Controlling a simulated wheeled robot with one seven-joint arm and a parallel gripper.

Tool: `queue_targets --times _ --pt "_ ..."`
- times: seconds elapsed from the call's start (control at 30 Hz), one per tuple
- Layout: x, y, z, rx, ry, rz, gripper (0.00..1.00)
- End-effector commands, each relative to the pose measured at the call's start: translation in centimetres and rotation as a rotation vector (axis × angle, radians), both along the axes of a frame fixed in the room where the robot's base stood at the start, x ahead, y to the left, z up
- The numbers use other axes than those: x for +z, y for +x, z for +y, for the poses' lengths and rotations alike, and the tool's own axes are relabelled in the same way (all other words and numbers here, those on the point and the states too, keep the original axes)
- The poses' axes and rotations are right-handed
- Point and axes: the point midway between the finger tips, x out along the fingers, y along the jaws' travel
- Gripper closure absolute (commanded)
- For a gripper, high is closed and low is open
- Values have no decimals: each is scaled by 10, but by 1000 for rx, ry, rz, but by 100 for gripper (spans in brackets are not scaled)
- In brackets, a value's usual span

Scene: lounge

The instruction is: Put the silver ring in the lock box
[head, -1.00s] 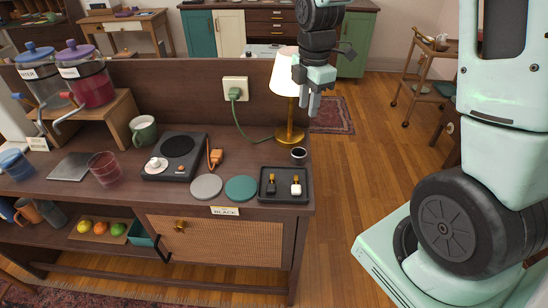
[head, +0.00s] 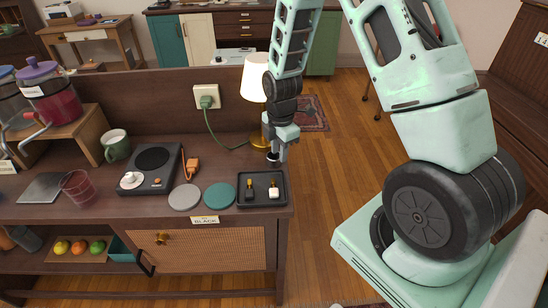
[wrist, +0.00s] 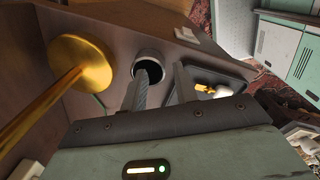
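A small round thing with a silver rim and dark inside (head: 272,158) stands on the counter by the lamp's foot; it looks like the silver ring, though I cannot tell for sure. In the wrist view its rim (wrist: 149,54) shows just beyond my fingers. My gripper (head: 277,154) points down over it in the head view and partly hides it. In the wrist view my gripper (wrist: 163,76) has its two fingers apart with nothing held between them. The left finger overlaps the ring's dark opening. I cannot make out a lock box in either view.
A brass lamp (head: 257,80) stands close behind my gripper. Two round coasters, grey (head: 185,197) and teal (head: 218,196), and a hot plate (head: 152,170) lie to the left. Open floor lies right.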

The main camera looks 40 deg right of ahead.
Motion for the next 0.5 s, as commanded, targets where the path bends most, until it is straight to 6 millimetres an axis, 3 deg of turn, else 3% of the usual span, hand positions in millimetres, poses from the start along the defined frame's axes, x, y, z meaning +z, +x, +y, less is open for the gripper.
queue_targets --times 0.2,0.5 --pt "-25 -2 0 1 0 4 71" --pt "-30 -1 0 1 0 0 71"
